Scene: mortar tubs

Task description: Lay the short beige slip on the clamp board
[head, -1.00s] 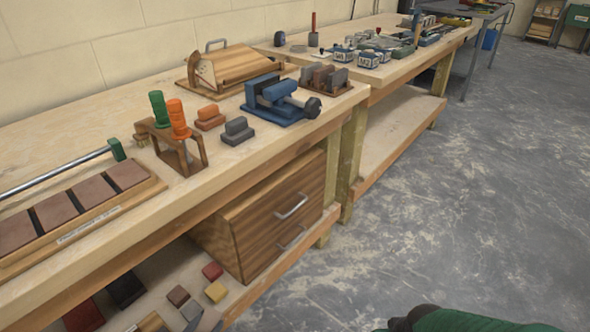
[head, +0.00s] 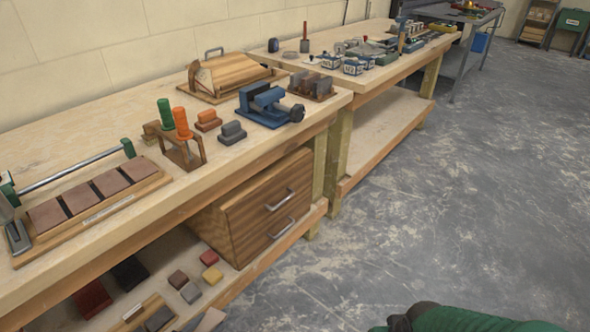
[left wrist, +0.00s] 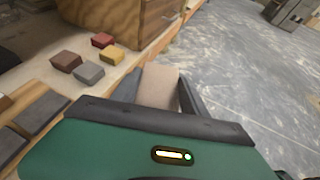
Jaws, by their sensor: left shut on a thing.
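My left gripper (left wrist: 160,82) is shut on a short beige slip (left wrist: 158,87), which sits between its two dark fingers in the left wrist view. In the head view the slip (head: 211,320) shows only at the bottom edge, in front of the lower shelf, with most of the gripper out of frame. The clamp board (head: 154,184) appears to be the wooden board on the bench at left. It bears a row of reddish-brown slips (head: 110,182) and a metal bar (head: 75,167) with green ends. The held slip is apart from it.
The lower shelf holds small blocks, among them yellow (head: 212,275) and red (head: 209,257), and red and dark slabs. A drawer cabinet (head: 250,215) stands beside them. A stand with green and orange handles (head: 183,152) and a blue vise (head: 262,105) stand on the bench.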

